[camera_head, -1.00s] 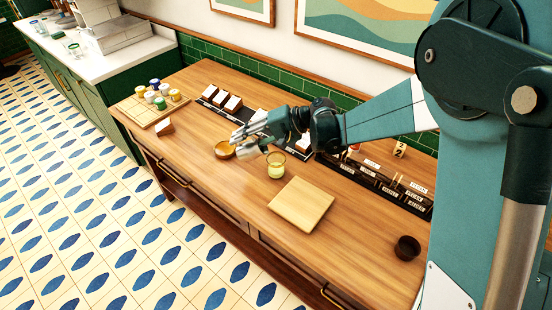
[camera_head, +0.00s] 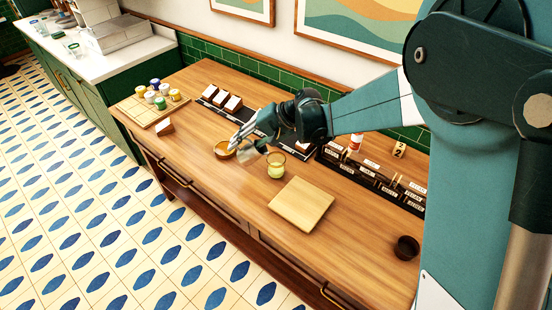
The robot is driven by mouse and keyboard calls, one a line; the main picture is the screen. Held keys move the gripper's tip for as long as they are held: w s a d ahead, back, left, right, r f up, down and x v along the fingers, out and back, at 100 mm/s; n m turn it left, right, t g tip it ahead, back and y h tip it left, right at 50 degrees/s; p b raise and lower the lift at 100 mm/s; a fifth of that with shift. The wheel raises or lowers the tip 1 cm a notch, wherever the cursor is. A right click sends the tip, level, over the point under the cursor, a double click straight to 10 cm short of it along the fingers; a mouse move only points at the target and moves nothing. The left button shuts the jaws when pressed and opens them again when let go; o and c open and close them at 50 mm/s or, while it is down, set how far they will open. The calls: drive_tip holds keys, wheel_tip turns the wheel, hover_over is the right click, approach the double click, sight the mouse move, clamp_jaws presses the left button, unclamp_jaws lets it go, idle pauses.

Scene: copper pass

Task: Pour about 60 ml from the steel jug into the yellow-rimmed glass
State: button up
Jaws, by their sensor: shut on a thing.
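The yellow-rimmed glass (camera_head: 276,166) stands upright on the wooden counter and looks filled with something pale; its exact level is too small to read. My gripper (camera_head: 242,136) is just to the left of the glass and a little above the counter, its fingers pointing down and left. It is shut on the steel jug (camera_head: 251,151), which shows only as a small grey shape beneath the fingers, partly hidden by them. The jug is beside the glass, on its left; its exact tilt and any stream are too small to tell.
An amber-coloured bowl (camera_head: 224,150) sits close left of the jug. A square wooden board (camera_head: 301,204) lies in front right of the glass. A dark cup (camera_head: 407,248) stands at the right. A black labelled rack (camera_head: 370,180) runs along the back. The counter's front middle is clear.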

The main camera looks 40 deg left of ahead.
drive_tip(key=shift+s+a+f+t+h, duration=0.1)
drive_tip(key=shift+a+f+t+h, duration=0.05)
drive_tip(key=shift+f+t+h, duration=0.2)
drive_tip(key=shift+a+f+h, duration=0.1)
drive_tip(key=shift+f+h, duration=0.1)
drive_tip(key=shift+h, duration=0.05)
idle(0.6)
drive_tip(key=shift+s+a+f, duration=0.1)
drive_tip(key=shift+s+f, duration=0.05)
drive_tip(key=shift+f, duration=0.1)
drive_tip(key=shift+s+a+f+t+h, duration=0.45)
drive_tip(key=shift+a+f+t+h, duration=0.2)
drive_tip(key=shift+f+h, duration=0.2)
drive_tip(key=shift+s+a+f+t+h, duration=0.45)
drive_tip(key=shift+a+f+h, duration=0.2)
drive_tip(key=shift+f+h, duration=0.2)
drive_tip(key=shift+s+a+f+t+h+b, duration=0.25)
drive_tip(key=shift+a+f+t+h+b, duration=0.25)
drive_tip(key=shift+f+h, duration=0.25)
drive_tip(key=shift+s+a+f+t+h+b, duration=0.2)
drive_tip(key=shift+a+f+t+h+b, duration=0.15)
drive_tip(key=shift+f+t+h, duration=0.3)
